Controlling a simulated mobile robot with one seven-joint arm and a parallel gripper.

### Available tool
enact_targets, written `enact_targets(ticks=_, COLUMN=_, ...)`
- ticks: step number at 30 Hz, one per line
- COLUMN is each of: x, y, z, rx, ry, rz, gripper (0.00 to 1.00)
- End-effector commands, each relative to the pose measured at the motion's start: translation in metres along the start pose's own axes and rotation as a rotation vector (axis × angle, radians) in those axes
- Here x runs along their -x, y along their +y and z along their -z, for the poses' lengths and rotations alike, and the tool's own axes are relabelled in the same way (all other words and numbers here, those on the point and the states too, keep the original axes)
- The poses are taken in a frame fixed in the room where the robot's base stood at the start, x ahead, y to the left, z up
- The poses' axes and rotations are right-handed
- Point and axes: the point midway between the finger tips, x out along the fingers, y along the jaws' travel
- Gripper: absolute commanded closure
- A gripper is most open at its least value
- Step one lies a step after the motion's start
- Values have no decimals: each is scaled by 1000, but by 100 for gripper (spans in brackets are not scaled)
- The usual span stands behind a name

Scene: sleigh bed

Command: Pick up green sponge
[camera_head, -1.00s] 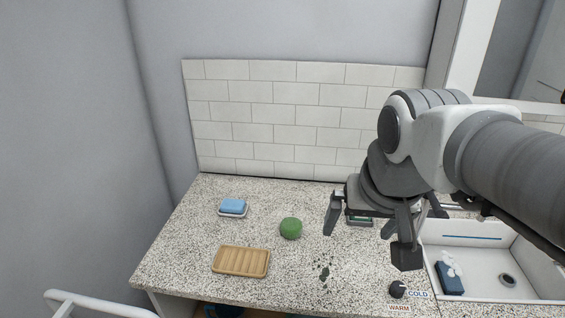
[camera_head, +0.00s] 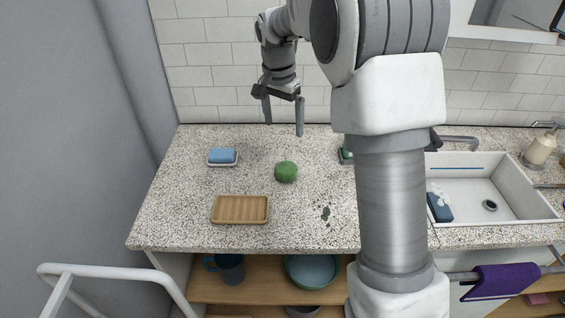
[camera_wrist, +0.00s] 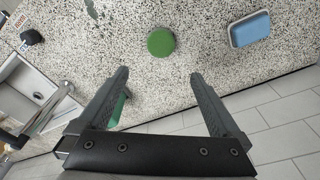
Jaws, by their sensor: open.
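A round green sponge-like piece (camera_head: 286,171) lies on the speckled counter, right of a blue sponge. It also shows in the wrist view (camera_wrist: 161,42), at the top middle. A second green item (camera_head: 346,155) sits in a small dish, mostly hidden behind my arm; in the wrist view a bit of green (camera_wrist: 118,108) shows past the left finger. I cannot tell for sure which one is the sponge. My gripper (camera_head: 284,127) is open and empty, above the counter's back part near the tiled wall. In the wrist view its fingertips (camera_wrist: 160,76) are apart from the round green piece.
A blue sponge (camera_head: 222,155) rests in a white dish at left. A wooden tray (camera_head: 241,221) lies at the front left. Dark spots (camera_head: 325,214) mark the counter. A sink (camera_head: 500,206) is at right. The tiled wall (camera_head: 205,60) closes the back.

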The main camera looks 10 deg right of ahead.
Motion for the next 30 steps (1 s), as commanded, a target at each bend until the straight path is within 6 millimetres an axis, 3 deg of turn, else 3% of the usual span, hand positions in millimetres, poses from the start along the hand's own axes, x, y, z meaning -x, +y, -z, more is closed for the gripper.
enact_targets(ticks=5, x=-27, y=-1, z=0, rx=-5, ry=-4, rz=-6, gripper=0)
enact_targets(ticks=15, x=-100, y=0, z=0, rx=-5, ry=-5, rz=-6, gripper=0)
enact_targets(ticks=30, x=-145, y=-1, z=-1, rx=-4, ry=-4, rz=-5, gripper=0)
